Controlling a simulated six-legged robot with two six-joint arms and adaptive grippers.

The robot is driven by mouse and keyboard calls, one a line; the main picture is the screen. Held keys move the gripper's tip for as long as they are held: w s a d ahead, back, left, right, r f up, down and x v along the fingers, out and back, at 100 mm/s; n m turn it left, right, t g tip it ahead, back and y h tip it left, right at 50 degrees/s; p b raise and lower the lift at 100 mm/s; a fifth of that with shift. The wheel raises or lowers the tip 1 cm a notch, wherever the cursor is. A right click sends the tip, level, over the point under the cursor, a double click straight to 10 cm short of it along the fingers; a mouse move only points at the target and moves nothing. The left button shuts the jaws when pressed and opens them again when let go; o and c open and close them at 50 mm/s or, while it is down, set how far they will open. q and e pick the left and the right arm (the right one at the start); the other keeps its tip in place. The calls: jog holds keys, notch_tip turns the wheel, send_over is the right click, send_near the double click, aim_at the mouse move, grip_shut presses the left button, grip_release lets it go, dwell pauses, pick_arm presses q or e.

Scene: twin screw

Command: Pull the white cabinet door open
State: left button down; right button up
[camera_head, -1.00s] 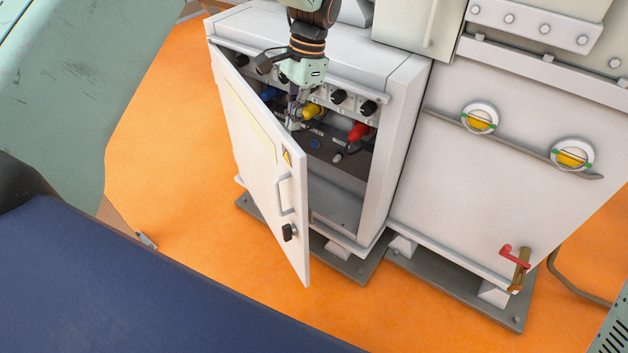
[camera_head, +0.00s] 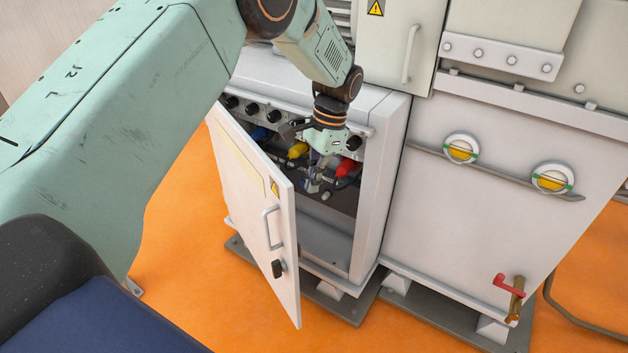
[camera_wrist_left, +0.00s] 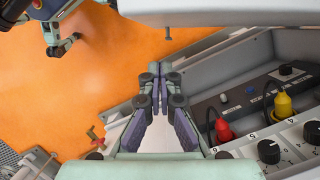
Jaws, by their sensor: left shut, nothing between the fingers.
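The white cabinet door (camera_head: 240,190) stands partly open in the head view, swung out from its left side. A grey handle (camera_head: 266,228) and a black latch knob (camera_head: 278,268) sit on its outer face near the free edge. My left gripper (camera_head: 312,184) is in the opening, on the inner side of the door and right of it, apart from the handle. In the left wrist view its fingers (camera_wrist_left: 156,84) are shut with nothing between them. A white panel edge, apparently the door (camera_wrist_left: 230,10), lies just beyond the fingertips.
Inside the cabinet (camera_head: 371,190) are a yellow plug (camera_head: 298,150), a red plug (camera_head: 347,167) and black knobs (camera_head: 252,110). A larger white cabinet (camera_head: 470,215) with a red-handled valve (camera_head: 510,285) stands at right. Orange floor (camera_head: 190,230) is clear left of the door.

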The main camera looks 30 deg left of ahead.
aim_at(291, 210)
pick_arm(q)
jog(key=s+a+f, duration=0.1)
jog(key=f, duration=0.1)
jog(key=s+f+b, duration=0.1)
jog(key=s+f, duration=0.1)
jog(key=s+a+f+b, duration=0.1)
jog(key=f, duration=0.1)
jog(key=shift+s+a, duration=0.3)
jog(key=shift+a, duration=0.15)
jog(key=shift+s, duration=0.1)
